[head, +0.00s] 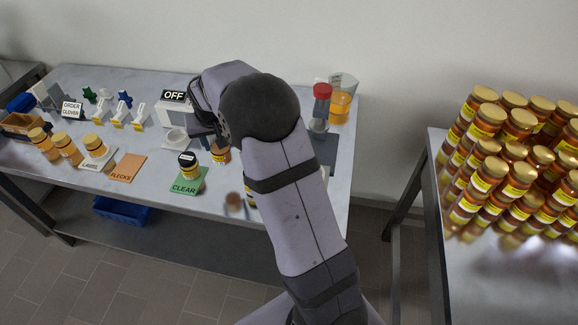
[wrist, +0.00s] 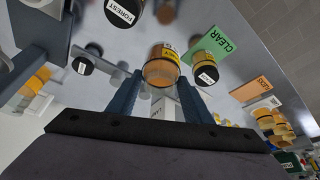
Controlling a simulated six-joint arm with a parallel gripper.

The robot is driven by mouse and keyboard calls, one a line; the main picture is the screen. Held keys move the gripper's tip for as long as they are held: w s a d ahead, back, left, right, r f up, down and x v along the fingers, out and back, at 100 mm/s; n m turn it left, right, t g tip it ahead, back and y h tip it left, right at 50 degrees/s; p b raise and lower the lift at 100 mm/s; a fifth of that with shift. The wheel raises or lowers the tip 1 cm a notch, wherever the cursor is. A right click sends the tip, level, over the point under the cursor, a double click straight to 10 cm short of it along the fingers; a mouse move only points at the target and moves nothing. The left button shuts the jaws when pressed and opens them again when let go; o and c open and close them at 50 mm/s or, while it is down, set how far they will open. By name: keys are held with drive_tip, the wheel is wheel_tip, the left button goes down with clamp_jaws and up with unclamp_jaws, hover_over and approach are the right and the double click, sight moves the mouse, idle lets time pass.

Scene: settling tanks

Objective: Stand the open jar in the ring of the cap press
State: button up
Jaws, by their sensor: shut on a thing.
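My gripper (wrist: 160,80) is shut on the open jar (wrist: 162,68), an amber jar with a yellow label, held between the two dark fingers in the wrist view. In the head view the jar (head: 220,154) shows just below my gripper, partly hidden by my wrist. The cap press (head: 172,112) is a white body with an OFF sign, left of my gripper. Its pale ring (head: 175,136) stands in front of it and looks empty. The held jar is to the right of the ring and apart from it.
A black-lidded jar (head: 188,160) stands on the green CLEAR card (head: 186,183), close to the held jar. A FOREST jar (wrist: 123,12) is nearby in the wrist view. An orange card (head: 126,168) lies left. A red-topped bottle (head: 321,105) stands right. Stacked jars fill the right table.

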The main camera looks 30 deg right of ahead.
drive_tip(key=s+d+r+m+h, duration=0.1)
drive_tip(key=s+d+r+m, duration=0.15)
drive_tip(key=d, duration=0.65)
drive_tip(key=s+d+r+m, duration=0.1)
drive_tip(key=s+d+r, duration=0.15)
drive_tip(key=d, duration=0.65)
drive_tip(key=s+d+f+m+g+h, duration=0.1)
drive_tip(key=s+d+m, duration=0.3)
drive_tip(key=s, duration=0.6)
drive_tip(key=shift+d+f+g, duration=0.15)
drive_tip(key=shift+f+g, duration=0.25)
drive_tip(key=shift+f, duration=0.2)
drive_tip(key=shift+f, duration=0.1)
drive_tip(key=shift+f+p, duration=0.55)
drive_tip(key=shift+f, duration=4.35)
drive_tip(key=shift+f, duration=0.1)
